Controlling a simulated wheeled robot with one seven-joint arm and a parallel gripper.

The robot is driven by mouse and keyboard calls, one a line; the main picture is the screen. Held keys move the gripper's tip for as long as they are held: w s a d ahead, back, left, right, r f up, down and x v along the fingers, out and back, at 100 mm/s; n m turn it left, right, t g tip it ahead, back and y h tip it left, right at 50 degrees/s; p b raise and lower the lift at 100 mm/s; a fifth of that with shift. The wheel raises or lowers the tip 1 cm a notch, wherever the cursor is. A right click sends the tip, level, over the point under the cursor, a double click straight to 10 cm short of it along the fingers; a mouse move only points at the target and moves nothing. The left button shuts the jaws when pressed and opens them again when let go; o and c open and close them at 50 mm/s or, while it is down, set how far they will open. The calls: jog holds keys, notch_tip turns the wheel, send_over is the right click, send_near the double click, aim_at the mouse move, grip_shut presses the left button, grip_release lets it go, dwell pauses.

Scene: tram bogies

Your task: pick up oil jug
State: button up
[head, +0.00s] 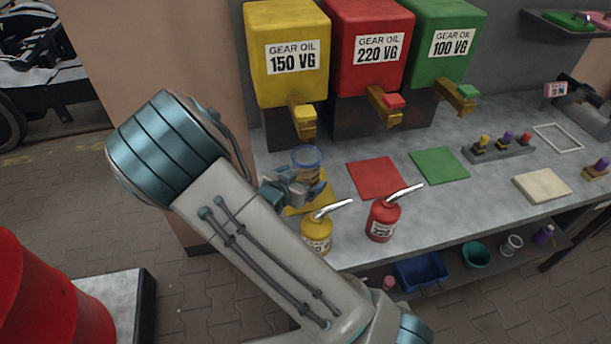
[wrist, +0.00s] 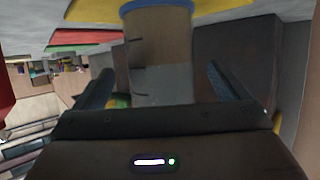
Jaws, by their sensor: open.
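The oil jug (head: 306,156) is a clear vessel with a blue rim, standing near the yellow gear oil dispenser by the yellow mat (head: 294,209). Its lower part is partly hidden by my gripper (head: 303,184) in the head view. In the wrist view the jug (wrist: 158,45) stands between the two dark fingers of my gripper (wrist: 160,70). The fingers are open, one on each side, with a visible gap to the jug on the right; whether the left finger touches cannot be told.
Yellow (head: 317,234) and red (head: 382,218) oil cans with metal spouts stand near the bench's front edge, close to my arm. Yellow (head: 288,85), red (head: 369,75) and green (head: 447,70) dispensers line the back. Red (head: 377,178) and green (head: 440,165) mats lie flat.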

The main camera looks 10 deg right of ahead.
jog(key=shift+x, duration=1.55)
jog(key=shift+a, duration=0.1)
jog(key=c, duration=1.2)
jog(key=shift+r, duration=0.25)
